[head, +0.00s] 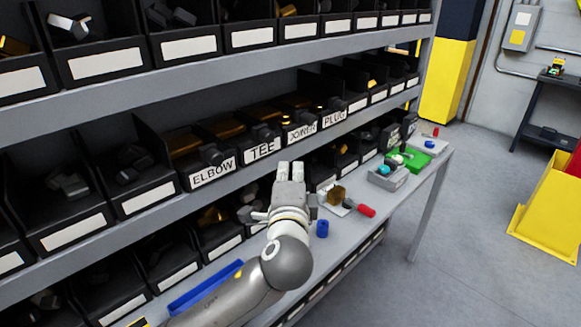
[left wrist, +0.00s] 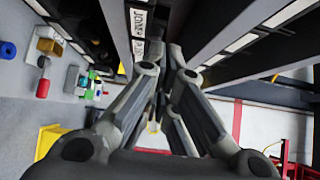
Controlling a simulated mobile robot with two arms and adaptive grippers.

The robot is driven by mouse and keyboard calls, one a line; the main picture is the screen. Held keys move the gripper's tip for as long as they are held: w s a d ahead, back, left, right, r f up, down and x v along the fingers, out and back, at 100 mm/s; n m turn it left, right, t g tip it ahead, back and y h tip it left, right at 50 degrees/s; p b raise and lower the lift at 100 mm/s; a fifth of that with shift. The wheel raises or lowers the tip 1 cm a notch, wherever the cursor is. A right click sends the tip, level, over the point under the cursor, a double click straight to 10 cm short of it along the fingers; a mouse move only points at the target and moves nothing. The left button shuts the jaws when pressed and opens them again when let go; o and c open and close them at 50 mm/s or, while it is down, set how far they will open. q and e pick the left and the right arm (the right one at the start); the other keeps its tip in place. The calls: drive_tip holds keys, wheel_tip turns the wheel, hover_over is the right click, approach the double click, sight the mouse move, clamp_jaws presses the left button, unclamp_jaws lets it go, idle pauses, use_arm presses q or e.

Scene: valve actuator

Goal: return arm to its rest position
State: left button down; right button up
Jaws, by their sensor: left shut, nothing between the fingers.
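My left arm (head: 231,296) reaches in from the bottom of the head view, over the work surface. My left gripper (head: 290,168) is shut and empty, in front of the shelf and just below the bins labelled TEE (head: 263,148) and PLUG (head: 334,117). In the left wrist view the fingers of my left gripper (left wrist: 173,55) come together near the top centre, close to a labelled bin. My right gripper is in neither view.
The grey work surface (head: 307,261) holds a blue cylinder (head: 322,229), a brass-coloured part (head: 337,194), a red-ended piece (head: 366,210), a grey tray (head: 388,182), a green tray (head: 430,149) and a blue tray (head: 205,287). Shelf edges run close to the gripper. Open floor (head: 470,220) lies right.

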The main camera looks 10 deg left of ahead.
use_arm(q)
drive_tip(key=s+a+f+n+g, duration=0.2)
drive_tip(key=s+f+g, duration=0.15)
drive_tip(key=f, duration=0.35)
drive_tip(key=s+a+f+n+g+h, duration=0.1)
drive_tip(key=s+a+f+n+g, duration=0.15)
drive_tip(key=s+f, duration=0.35)
drive_tip(key=s+a+f+n+g, duration=0.2)
drive_tip(key=s+f+n, duration=0.1)
drive_tip(key=f, duration=0.5)
drive_tip(key=s+a+f+n+g+h, duration=0.1)
drive_tip(key=s+f+n+g, duration=0.1)
drive_tip(key=s+f, duration=0.35)
drive_tip(key=s+a+f+n+g, duration=0.2)
drive_tip(key=s, duration=0.6)
drive_tip(key=s+a+f+n+g+h, duration=0.1)
drive_tip(key=s+f+n+g, duration=0.2)
drive_tip(key=s, duration=0.4)
wheel_tip(320, 180, down, 27)
drive_tip(key=s, duration=0.2)
drive_tip(key=s+a+f+g, duration=0.1)
drive_tip(key=s+a+f, duration=0.2)
drive_tip(key=s+f, duration=1.3)
drive_tip(key=shift+s+f+m+g, duration=0.3)
drive_tip(key=shift+s+m+g, duration=0.05)
drive_tip(key=shift+s+g, duration=0.05)
drive_tip(key=shift+a, duration=0.1)
